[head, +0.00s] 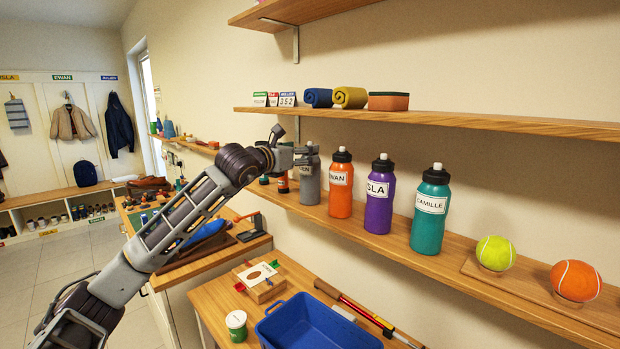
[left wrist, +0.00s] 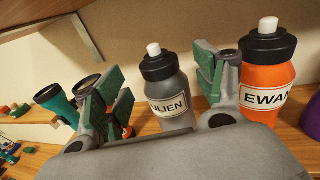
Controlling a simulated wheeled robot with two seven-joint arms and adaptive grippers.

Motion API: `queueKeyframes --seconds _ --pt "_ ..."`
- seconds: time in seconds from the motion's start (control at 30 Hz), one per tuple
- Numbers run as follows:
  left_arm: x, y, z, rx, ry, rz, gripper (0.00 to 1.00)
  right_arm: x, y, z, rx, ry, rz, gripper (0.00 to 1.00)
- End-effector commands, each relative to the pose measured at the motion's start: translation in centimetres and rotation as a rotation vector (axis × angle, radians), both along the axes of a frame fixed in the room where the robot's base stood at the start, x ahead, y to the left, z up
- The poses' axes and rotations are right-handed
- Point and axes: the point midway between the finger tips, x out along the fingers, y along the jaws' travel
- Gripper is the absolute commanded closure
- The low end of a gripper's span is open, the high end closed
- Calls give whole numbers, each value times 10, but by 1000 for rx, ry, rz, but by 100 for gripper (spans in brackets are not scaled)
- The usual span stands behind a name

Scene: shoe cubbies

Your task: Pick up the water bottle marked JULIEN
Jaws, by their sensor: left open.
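The grey water bottle (head: 310,185) stands upright on the lower wall shelf, at the left end of a bottle row. In the left wrist view the bottle (left wrist: 173,88) has a black cap, a white spout and a label reading "ULIEN", its first letter hidden. My left gripper (head: 300,155) is at the bottle's upper part in the head view. In the left wrist view its green-padded fingers (left wrist: 163,85) are open, one on each side of the bottle. Whether either finger touches it I cannot tell. My right gripper is not in view.
Orange EWAN (head: 340,190), purple (head: 379,205) and teal CAMILLE (head: 430,220) bottles stand to the right on the same shelf (head: 470,255). The EWAN bottle is close beside the right finger. An upper shelf (head: 450,119) runs above. A blue bin (head: 315,325) sits below.

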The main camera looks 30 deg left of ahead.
Motion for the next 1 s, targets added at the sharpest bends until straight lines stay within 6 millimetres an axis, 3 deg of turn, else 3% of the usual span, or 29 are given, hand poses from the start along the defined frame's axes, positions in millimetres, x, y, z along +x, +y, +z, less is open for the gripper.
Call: queueKeyframes --seconds 0.43,0.63,0.8,1.0 --pt "23 -2 5 -2 0 0 30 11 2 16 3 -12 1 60" --pt "40 -4 4 -1 0 -1 30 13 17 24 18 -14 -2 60" --pt "50 -6 3 -1 0 0 30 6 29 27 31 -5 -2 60" --pt "52 -6 2 0 1 0 30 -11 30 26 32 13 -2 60"
